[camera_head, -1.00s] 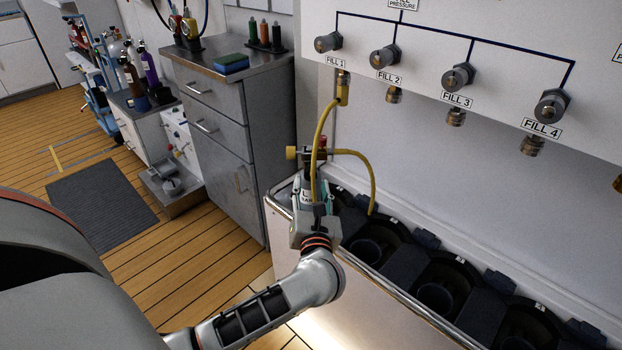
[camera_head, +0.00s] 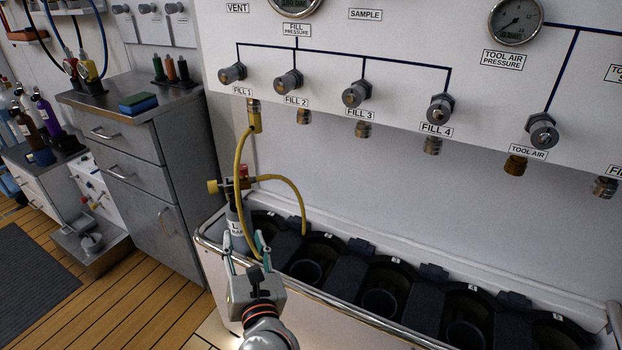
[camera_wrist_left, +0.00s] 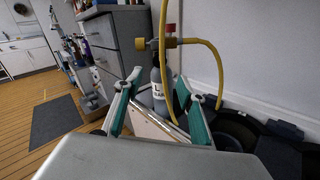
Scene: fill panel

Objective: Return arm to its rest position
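My left gripper (camera_head: 247,250) is in front of and below a grey cylinder (camera_head: 237,222) in the head view. Its teal-lined fingers are spread, with nothing held between them. In the left wrist view, the gripper (camera_wrist_left: 168,90) is open, and the cylinder (camera_wrist_left: 158,98) stands upright just beyond the fingers. The cylinder has a white label and a valve with a yellow knob (camera_head: 213,186). A yellow hose (camera_head: 287,182) loops at the valve, and a yellow line runs up to the FILL 1 fitting (camera_head: 254,118). My right gripper is not in view.
The cylinder is at the left end of a metal-rimmed trough (camera_head: 330,301) with black round holders (camera_head: 382,300). The white fill panel (camera_head: 400,60) with knobs and gauges rises behind. A grey cabinet (camera_head: 160,190) stands left. Wooden floor (camera_head: 95,300) is clear in front.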

